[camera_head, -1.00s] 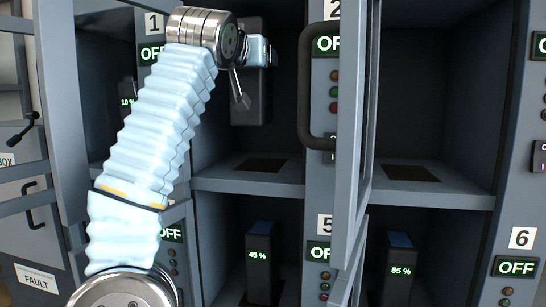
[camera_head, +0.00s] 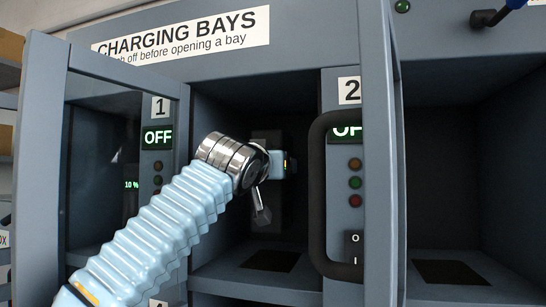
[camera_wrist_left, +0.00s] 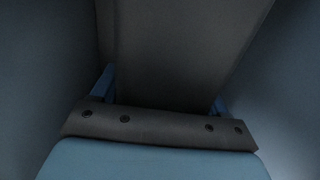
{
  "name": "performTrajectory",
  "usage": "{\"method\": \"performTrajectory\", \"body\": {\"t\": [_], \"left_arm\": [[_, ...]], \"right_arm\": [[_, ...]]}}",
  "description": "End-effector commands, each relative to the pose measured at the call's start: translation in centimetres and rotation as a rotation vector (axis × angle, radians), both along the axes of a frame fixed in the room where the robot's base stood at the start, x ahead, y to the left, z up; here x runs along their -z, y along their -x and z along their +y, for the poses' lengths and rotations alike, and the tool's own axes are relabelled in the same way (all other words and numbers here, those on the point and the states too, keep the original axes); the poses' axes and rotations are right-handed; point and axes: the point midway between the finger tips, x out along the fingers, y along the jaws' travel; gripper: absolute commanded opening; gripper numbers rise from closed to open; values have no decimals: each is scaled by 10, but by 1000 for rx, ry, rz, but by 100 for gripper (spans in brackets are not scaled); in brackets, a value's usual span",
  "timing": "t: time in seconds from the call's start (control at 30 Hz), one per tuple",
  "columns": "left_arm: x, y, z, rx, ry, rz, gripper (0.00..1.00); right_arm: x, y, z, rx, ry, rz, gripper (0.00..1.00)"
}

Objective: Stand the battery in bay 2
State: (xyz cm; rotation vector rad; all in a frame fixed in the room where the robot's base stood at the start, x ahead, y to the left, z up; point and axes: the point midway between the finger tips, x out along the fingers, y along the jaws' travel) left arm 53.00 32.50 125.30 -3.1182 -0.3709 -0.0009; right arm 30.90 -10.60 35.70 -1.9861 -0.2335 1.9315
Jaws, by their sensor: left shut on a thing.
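My left gripper (camera_head: 282,165) reaches into bay 2 (camera_head: 215,110), the compartment left of the "2" label. It is shut on the dark battery (camera_head: 266,217), which is upright near the back of the bay. The battery's lower end appears above the dark pad (camera_head: 272,261) on the bay floor; I cannot tell the exact gap. In the left wrist view the battery (camera_wrist_left: 170,50) fills the space between the two blue fingers (camera_wrist_left: 163,95). Bay 2's sign (camera_head: 346,131) is partly hidden and seems to read OFF. My right gripper is not in view.
Bay 2's open door (camera_head: 378,150) stands nearly edge-on at the right, its dark handle (camera_head: 318,195) close to the bay opening. Bay 1's door frame (camera_head: 42,150) is at the left. A bay with a bare floor pad (camera_head: 448,272) lies to the right.

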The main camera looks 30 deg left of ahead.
Motion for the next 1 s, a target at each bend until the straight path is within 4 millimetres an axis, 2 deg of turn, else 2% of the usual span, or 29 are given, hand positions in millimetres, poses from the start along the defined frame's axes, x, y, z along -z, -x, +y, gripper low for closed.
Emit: {"method": "performTrajectory", "body": {"t": [0.27, 0.53, 1.0], "left_arm": [[19, 2, 0, 2, 1, -8, 0], [54, 2, 0, 1, 0, -6, 0], [60, 2, 0, 3, 1, -8, 0]], "right_arm": [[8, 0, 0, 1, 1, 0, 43], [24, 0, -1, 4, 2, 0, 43], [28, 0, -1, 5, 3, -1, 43]]}}
